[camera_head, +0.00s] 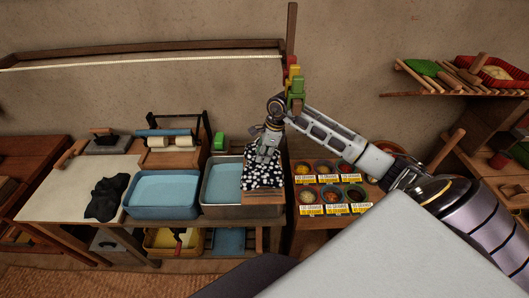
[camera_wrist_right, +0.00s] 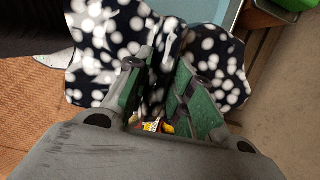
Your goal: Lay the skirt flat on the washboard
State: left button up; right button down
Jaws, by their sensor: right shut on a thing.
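The skirt (camera_head: 263,174), dark with white dots, is at the right side of the grey basin (camera_head: 213,210). My right gripper (camera_head: 266,154) is shut on it from above. In the right wrist view, a fold of the skirt (camera_wrist_right: 105,42) is pinched between the green-padded fingers (camera_wrist_right: 158,95), and cloth spreads out on both sides. A brown wooden board (camera_head: 263,198), seemingly the washboard, shows below the skirt's lower edge; the rest of it is hidden. I cannot tell how much of the cloth rests on it. My left gripper is not in view.
A blue basin of water (camera_head: 163,193) stands left of the grey one. A black cloth (camera_head: 107,197) lies on the pale table (camera_head: 52,200). Several labelled bowls (camera_head: 331,194) sit close to the right. A green block (camera_head: 219,141) lies behind the basins.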

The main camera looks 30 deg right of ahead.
jog(key=shift+w+d+r, duration=0.2)
jog(key=shift+w+r, duration=0.2)
jog(key=shift+r, duration=0.2)
jog(key=shift+f+b, duration=0.4)
jog(key=shift+f, duration=0.15)
jog(key=shift+s+f, duration=0.1)
jog(key=shift+f, duration=0.65)
jog(key=shift+f+b, duration=0.75)
jog(key=shift+f, duration=0.4)
jog(key=shift+f+b, duration=1.65)
jog(key=shift+f, duration=0.25)
jog(key=shift+a, duration=0.1)
jog(key=c, duration=1.2)
grip_release()
jog(key=shift+s, duration=0.1)
jog(key=shift+o, duration=0.2)
